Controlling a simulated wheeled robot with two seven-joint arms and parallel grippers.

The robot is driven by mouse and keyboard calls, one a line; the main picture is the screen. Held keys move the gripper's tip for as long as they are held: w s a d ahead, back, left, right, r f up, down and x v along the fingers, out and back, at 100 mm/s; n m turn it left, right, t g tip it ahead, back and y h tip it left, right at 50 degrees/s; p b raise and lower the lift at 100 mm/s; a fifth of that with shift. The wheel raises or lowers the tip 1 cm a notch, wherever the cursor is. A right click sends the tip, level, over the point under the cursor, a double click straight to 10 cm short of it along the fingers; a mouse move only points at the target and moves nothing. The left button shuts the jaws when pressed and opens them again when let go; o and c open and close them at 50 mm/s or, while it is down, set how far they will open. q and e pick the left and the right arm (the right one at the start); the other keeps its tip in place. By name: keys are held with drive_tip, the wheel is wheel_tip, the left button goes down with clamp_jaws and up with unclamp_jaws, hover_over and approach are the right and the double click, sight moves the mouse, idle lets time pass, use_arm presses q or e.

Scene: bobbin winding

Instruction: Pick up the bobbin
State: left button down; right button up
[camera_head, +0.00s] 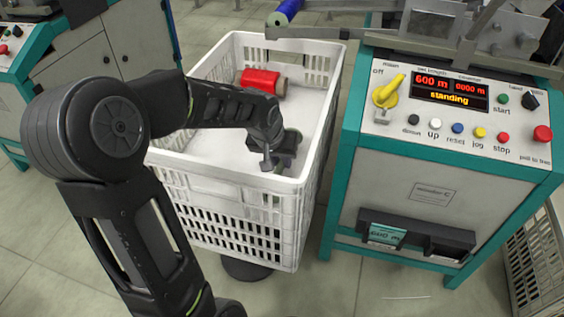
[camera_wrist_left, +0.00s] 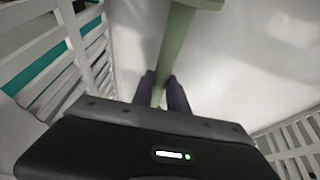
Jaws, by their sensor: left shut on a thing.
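A slim pale green bobbin (camera_wrist_left: 174,45) with a flange at its far end shows in the left wrist view. My left gripper (camera_wrist_left: 162,92) is shut on its thin shaft, one dark finger on each side. In the head view my left gripper (camera_head: 284,158) reaches down inside the white crate (camera_head: 225,183), near its front right corner. The held bobbin is hard to make out there, mostly hidden by the gripper and arm. A red wound bobbin (camera_head: 261,80) lies on its side at the crate's back. My right gripper is not in view.
The winder panel (camera_head: 455,110) stands right of the crate, with a yellow knob (camera_head: 388,90), several buttons and a display reading "standing". A grey bar (camera_head: 305,33) crosses near the crate's back rim. Another crate (camera_head: 540,260) stands at the lower right.

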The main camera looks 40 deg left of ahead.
use_arm(q)
drive_tip(key=shift+r, duration=0.1)
idle(0.4)
wheel_tip(320, 180, up, 10)
drive_tip(key=p, duration=0.4)
drive_tip(key=shift+p, duration=0.35)
